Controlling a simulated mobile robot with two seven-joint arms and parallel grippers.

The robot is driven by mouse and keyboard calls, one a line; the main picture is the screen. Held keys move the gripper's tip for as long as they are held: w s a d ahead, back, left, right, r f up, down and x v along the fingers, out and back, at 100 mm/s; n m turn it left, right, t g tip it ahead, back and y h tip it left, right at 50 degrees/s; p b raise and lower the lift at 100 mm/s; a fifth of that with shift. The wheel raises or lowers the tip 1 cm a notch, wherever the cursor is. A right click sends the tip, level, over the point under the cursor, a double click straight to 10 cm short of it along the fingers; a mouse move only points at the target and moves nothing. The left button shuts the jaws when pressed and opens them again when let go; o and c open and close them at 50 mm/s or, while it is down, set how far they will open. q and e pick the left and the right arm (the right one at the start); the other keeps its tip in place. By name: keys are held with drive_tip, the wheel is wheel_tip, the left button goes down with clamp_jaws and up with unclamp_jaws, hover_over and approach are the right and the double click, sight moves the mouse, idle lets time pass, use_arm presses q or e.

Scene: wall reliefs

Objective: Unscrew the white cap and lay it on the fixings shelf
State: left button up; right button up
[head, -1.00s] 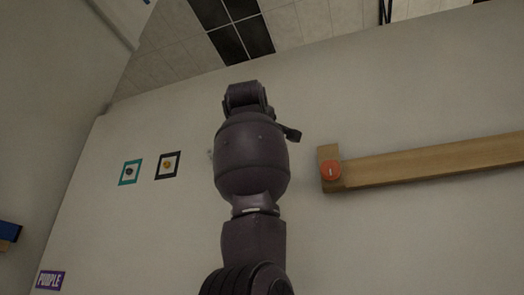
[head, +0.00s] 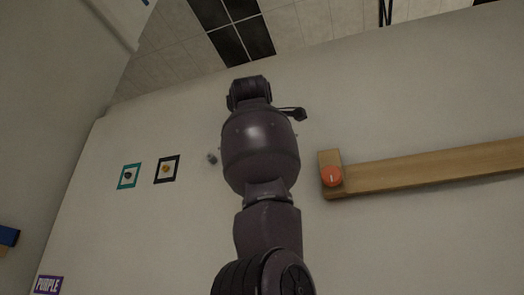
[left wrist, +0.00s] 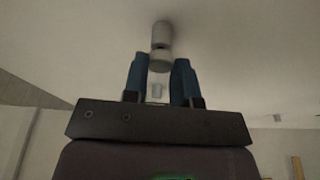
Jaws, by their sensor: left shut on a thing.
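In the left wrist view, a pale cap (left wrist: 160,64) sits between the blue fingertips of my left gripper (left wrist: 160,68). The gripper is shut on it. A pale round stem (left wrist: 161,35) lies in line just beyond the cap, with a dark band between them, its far end at the wall. I cannot tell whether cap and stem are apart. In the head view my own dark arm hides the gripper's fingers and the cap. I cannot make out the fixings shelf for certain. My right gripper is not in view.
In the head view, a long wooden board (head: 430,172) with an orange round knob (head: 332,176) is on the wall at right. A small grey knob (head: 212,158), a black-framed picture (head: 167,169) and a teal-framed picture (head: 129,176) are at left. A purple sign (head: 48,285) is lower left.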

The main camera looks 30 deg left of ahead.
use_arm(q)
drive_tip(key=n, duration=0.3)
drive_tip(key=shift+n+g, duration=0.3)
drive_tip(key=shift+g, duration=0.1)
drive_tip(key=o, duration=0.6)
